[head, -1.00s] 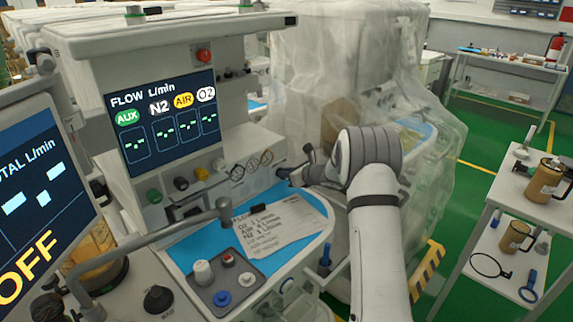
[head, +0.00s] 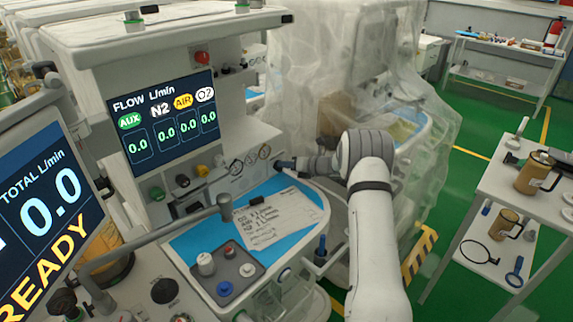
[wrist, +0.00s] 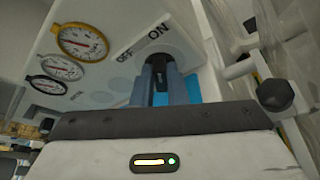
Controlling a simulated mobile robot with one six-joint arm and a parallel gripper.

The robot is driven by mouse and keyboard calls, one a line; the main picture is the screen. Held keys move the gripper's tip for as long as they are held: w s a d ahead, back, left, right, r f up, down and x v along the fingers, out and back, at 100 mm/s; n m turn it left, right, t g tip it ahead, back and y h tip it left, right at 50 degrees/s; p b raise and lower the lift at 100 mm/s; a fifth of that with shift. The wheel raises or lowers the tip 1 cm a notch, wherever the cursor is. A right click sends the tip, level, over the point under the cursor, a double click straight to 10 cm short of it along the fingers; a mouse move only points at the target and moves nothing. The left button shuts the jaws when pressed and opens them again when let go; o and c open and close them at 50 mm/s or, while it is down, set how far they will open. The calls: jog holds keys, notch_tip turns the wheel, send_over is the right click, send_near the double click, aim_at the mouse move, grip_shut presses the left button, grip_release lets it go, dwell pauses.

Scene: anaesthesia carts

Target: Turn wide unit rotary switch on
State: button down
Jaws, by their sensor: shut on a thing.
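The wide unit (head: 200,35) stands at the centre left in the head view, its flow screen (head: 163,122) lit with 0.0 under each gas. In the wrist view the rotary switch (wrist: 161,78) is a black knob on the pale panel, below printed OFF and ON labels. The knob lies between the two blue-grey fingers of my gripper (wrist: 162,82), which are shut on it. It lines up roughly with the ON label. In the head view my gripper (head: 284,165) is at the right end of the panel, hiding the switch.
Three round gauges (wrist: 82,42) sit left of the switch in the wrist view. A side screen (head: 42,205) reads TOTAL 0.0 and READY. A plastic-draped unit (head: 320,60) stands behind my arm. A paper sheet (head: 280,222) lies on the blue worktop.

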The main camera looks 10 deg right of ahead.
jog(key=shift+d, duration=0.2)
jog(key=c, duration=1.4)
grip_release()
jog(key=shift+a, duration=0.1)
jog(key=shift+c, duration=0.2)
jog(key=b+v, duration=0.1)
jog(key=v, duration=0.6)
jog(key=shift+s+d+r, duration=0.1)
jog(key=shift+s+d, duration=0.1)
jog(key=shift+d, duration=0.15)
